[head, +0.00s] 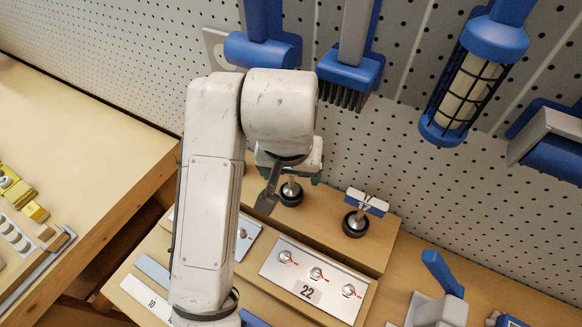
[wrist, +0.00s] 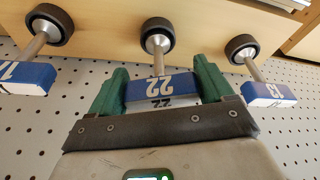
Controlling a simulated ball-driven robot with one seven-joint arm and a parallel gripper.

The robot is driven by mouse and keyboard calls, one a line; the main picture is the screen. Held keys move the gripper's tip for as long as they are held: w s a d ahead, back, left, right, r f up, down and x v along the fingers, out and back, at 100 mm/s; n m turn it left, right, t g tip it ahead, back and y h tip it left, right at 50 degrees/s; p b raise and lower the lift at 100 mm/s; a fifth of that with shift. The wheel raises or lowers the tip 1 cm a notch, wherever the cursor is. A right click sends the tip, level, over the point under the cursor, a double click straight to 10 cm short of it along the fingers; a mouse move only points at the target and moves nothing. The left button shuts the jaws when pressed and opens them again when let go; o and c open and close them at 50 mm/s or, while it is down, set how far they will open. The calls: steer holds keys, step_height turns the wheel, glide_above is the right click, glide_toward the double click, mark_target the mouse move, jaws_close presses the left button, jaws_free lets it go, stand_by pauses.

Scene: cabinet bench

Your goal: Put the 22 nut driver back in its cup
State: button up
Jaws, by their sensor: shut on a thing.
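The 22 nut driver (wrist: 178,86) has a blue and white T-handle marked 22 and a metal shaft. My gripper (wrist: 160,84) is shut on that handle, with a green finger at each end. In the wrist view the shaft runs from the handle to a black round cup (wrist: 158,34) on the wooden bench. In the head view the shaft meets the cup (head: 291,195) just below my gripper (head: 290,167). How deep its tip sits is hidden. My arm covers much of the handle in the head view.
Similar drivers stand on both sides in the wrist view, one at left (wrist: 28,75) and one at right (wrist: 268,94). A panel (head: 330,299) with three knobs and a 22 label lies in front. Blue-handled tools, including a brush (head: 350,75), hang on the pegboard close above.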

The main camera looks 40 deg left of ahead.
steer(key=shift+f, duration=0.15)
steer(key=o, duration=1.4)
steer(key=p+v, duration=0.3)
steer(key=v, duration=0.7)
steer(key=shift+r, duration=0.4)
steer(key=shift+s, duration=0.1)
